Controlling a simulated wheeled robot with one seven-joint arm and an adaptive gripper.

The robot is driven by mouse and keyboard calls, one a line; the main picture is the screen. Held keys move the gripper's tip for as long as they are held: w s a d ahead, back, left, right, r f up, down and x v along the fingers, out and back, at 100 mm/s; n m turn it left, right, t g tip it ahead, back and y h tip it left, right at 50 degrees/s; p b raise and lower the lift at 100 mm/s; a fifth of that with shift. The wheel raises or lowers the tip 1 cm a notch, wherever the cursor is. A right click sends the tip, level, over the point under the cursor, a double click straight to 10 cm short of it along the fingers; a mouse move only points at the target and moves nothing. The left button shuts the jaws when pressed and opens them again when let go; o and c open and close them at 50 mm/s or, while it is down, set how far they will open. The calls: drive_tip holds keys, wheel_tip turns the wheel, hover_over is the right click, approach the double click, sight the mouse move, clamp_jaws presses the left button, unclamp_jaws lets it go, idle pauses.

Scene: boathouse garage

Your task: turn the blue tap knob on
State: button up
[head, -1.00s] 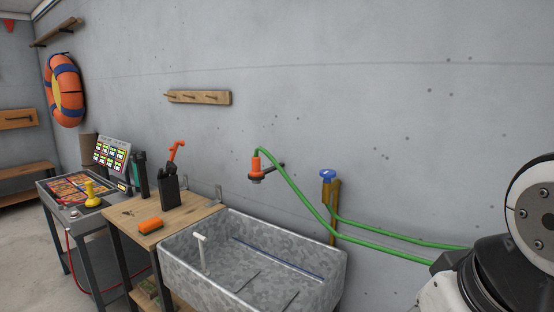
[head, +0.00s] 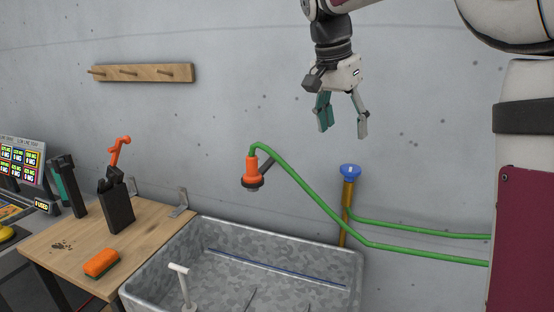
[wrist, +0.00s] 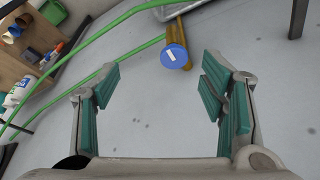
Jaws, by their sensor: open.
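The blue tap knob (head: 350,170) sits on top of an upright brass pipe (head: 346,210) close to the grey wall, right of the metal sink. It has a white mark on its top. In the wrist view the blue knob (wrist: 174,57) shows from above, beyond the fingertips and between the two fingers. My gripper (head: 343,132) hangs fingers down above the knob, a little to its left in the head view, and is apart from it. The gripper (wrist: 164,78) is open and empty, with green pads on its fingers.
A green hose (head: 310,198) runs from an orange nozzle (head: 251,172) on the wall to the right, passing near the pipe. The galvanized sink (head: 330,262) stands below. A wooden table (head: 150,238) with an orange brush (head: 101,263) is left. A peg rail (head: 140,73) is on the wall.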

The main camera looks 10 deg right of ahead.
sight(351, 167)
drive_tip(key=w+d+m+h, duration=0.1)
drive_tip(key=w+d+m, duration=0.15)
drive_tip(key=w, duration=0.35)
drive_tip(key=shift+m+g, duration=0.35)
drive_tip(key=shift+g, duration=0.05)
drive_tip(key=x, duration=0.4)
drive_tip(key=p+x, duration=0.1)
drive_tip(key=x, duration=0.9)
drive_tip(key=shift+s+a+f+p, duration=0.1)
drive_tip(key=shift+a+p, duration=0.2)
drive_tip(key=shift+p, duration=0.1)
drive_tip(key=c, duration=1.1)
